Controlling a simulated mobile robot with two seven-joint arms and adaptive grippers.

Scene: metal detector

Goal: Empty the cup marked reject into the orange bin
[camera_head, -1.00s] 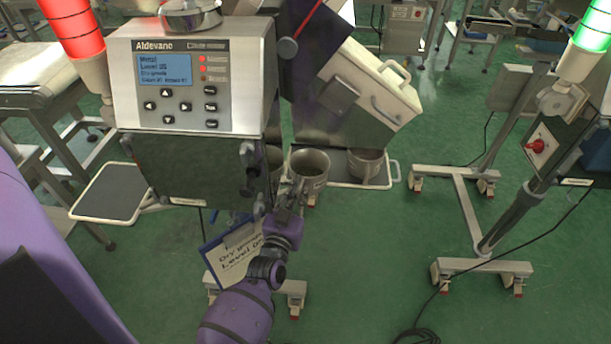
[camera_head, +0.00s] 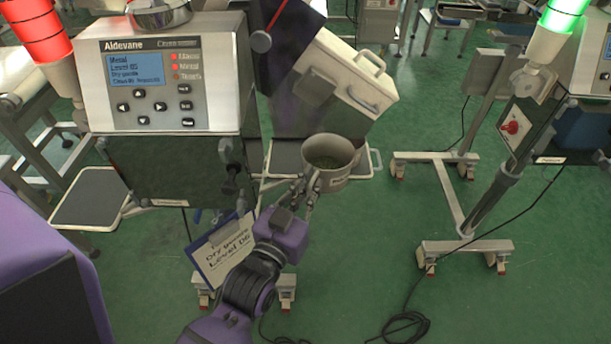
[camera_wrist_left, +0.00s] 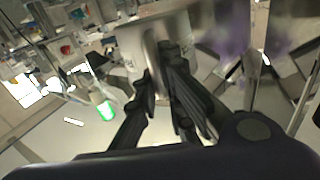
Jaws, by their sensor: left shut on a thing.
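A metal cup (camera_head: 338,172) with some greenish-brown contents is near the middle of the head view, upright or nearly so. A small label is on its front, too small to read for certain. My left gripper (camera_head: 308,186) is shut on the cup at its near left side and holds it above the tray. In the left wrist view the fingers (camera_wrist_left: 165,85) close at the pale cup wall (camera_wrist_left: 152,42). My right gripper is not in view. I see no orange bin in these views.
The metal tray (camera_head: 284,158) is behind the cup. The detector cabinet (camera_head: 180,85) stands to the left, with a clipboard (camera_head: 225,250) below. Green floor lies between, with a black cable (camera_head: 405,325).

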